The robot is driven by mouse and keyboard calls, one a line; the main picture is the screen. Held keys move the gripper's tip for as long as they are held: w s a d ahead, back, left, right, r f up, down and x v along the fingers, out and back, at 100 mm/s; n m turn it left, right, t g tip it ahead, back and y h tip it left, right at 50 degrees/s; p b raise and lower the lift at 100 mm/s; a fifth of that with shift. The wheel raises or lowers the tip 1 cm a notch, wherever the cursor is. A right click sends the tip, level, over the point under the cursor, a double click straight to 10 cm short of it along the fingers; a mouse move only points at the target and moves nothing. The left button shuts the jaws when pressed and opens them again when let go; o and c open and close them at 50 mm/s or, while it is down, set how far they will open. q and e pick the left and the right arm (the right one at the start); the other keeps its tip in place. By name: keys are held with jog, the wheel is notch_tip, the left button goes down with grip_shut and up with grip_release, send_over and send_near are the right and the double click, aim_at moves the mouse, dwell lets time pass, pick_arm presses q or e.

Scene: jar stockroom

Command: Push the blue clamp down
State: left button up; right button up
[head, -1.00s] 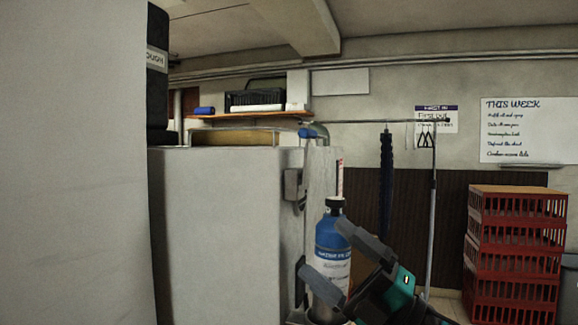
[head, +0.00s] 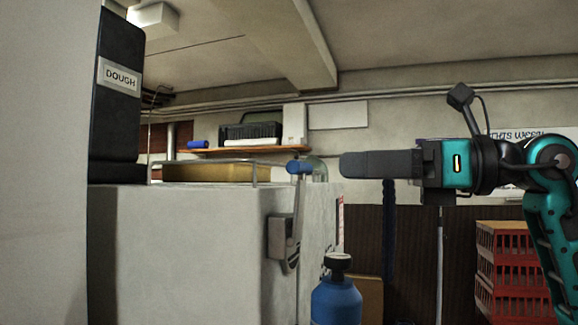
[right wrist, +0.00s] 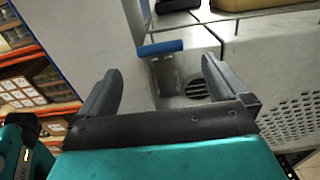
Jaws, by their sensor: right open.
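The blue clamp is a lever with a blue crossbar handle (head: 299,167) on a grey arm, raised upright from a grey bracket (head: 280,237) on the corner of a pale grey cabinet. In the right wrist view the blue handle (right wrist: 160,48) lies beyond the fingertips, roughly midway between them. My right gripper (head: 346,165) is open and empty, just right of the handle at about its height in the head view, with a visible gap. A teal part at the left edge of the right wrist view seems to be my left gripper's body; its fingers are hidden.
A blue gas bottle (head: 337,301) stands below, beside the cabinet (head: 185,250). Red crates (head: 508,265) stand at right. A pale wall (head: 45,160) fills the left.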

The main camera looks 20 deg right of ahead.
aim_at(307, 169)
jog(key=p+x, duration=0.1)
jog(key=x, duration=0.8)
jog(key=shift+w+a+p, duration=0.2)
jog(key=shift+a+p, duration=0.1)
jog(key=shift+p, duration=0.05)
jog(key=shift+w+a, duration=0.25)
jog(key=shift+a, duration=0.1)
jog(key=c, duration=1.5)
jog(key=shift+o, duration=0.2)
